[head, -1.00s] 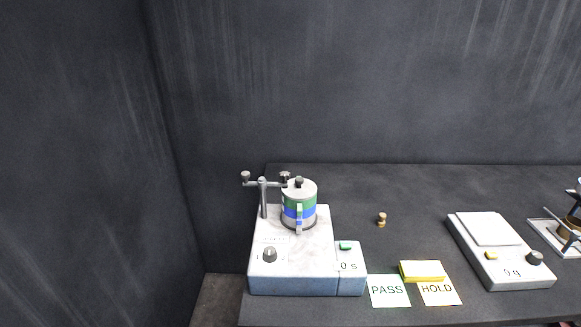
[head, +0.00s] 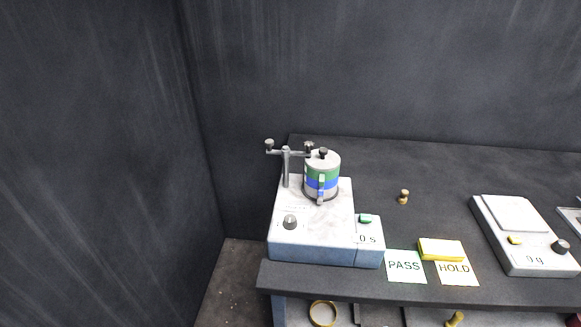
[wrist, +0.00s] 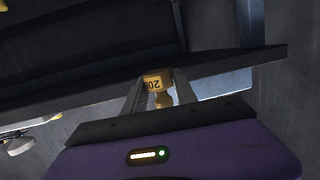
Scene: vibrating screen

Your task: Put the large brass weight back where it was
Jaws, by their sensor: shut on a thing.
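In the wrist view, my gripper (wrist: 154,86) is shut on a brass weight (wrist: 157,84). Its label appears upside down and starts with 20; the rest is hard to read. A dark slab edge (wrist: 220,62) runs behind the weight; I cannot tell whether they touch. My gripper is not visible in the head view. A small brass weight (head: 403,197) stands upright on the dark table in the head view.
The shaker with its striped sieve pot (head: 322,176) stands at the table's left. PASS card (head: 404,266), HOLD card (head: 457,273), yellow block (head: 441,249) and scale (head: 522,238) are to its right. Below the edge show a yellow ring (head: 323,313) and brass-coloured object (head: 455,319).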

